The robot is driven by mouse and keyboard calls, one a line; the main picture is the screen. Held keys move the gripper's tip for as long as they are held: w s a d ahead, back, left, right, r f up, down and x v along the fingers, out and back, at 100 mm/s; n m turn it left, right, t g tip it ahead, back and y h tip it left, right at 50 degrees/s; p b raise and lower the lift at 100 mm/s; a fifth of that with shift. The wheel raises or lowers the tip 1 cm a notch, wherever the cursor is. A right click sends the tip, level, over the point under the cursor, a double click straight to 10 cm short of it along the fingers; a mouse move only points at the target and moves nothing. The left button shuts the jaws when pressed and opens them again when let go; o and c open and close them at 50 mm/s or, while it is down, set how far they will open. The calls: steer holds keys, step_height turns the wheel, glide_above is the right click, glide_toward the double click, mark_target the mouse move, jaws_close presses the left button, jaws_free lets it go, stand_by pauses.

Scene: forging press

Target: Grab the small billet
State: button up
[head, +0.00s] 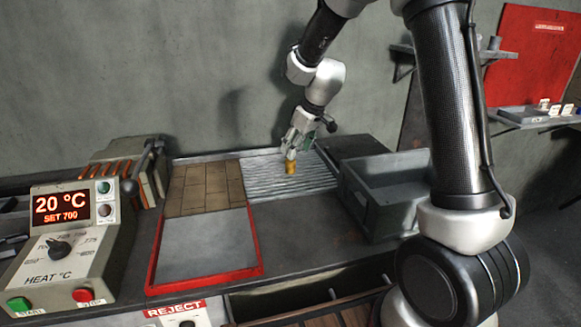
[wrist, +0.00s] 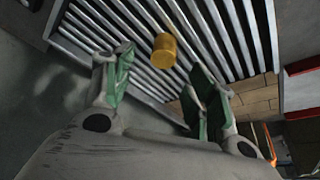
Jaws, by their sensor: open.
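The small billet (head: 291,168) is a short brass-coloured cylinder on the ribbed metal rack (head: 310,183) at the back of the bench. In the wrist view the billet (wrist: 164,50) lies beyond the fingertips, roughly in line with the gap between the fingers. My gripper (head: 296,149) is just above the billet in the head view and partly overlaps its top there. The wrist view shows my gripper (wrist: 160,78) with its green-padded fingers spread apart and nothing between them. I cannot tell the exact height of the fingertips over the billet.
A grey bin (head: 385,205) stands right of the rack. Brown tiles (head: 205,188) lie left of it, with a red-framed plate (head: 205,245) in front. A heater control box (head: 65,245) reading 20 °C stands at the left. The grey wall (head: 180,70) is close behind.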

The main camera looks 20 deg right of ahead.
mark_target(290, 161)
steer(key=x, duration=0.7)
steer(key=shift+s, duration=0.3)
steer(key=shift+c, duration=0.2)
jaws_close()
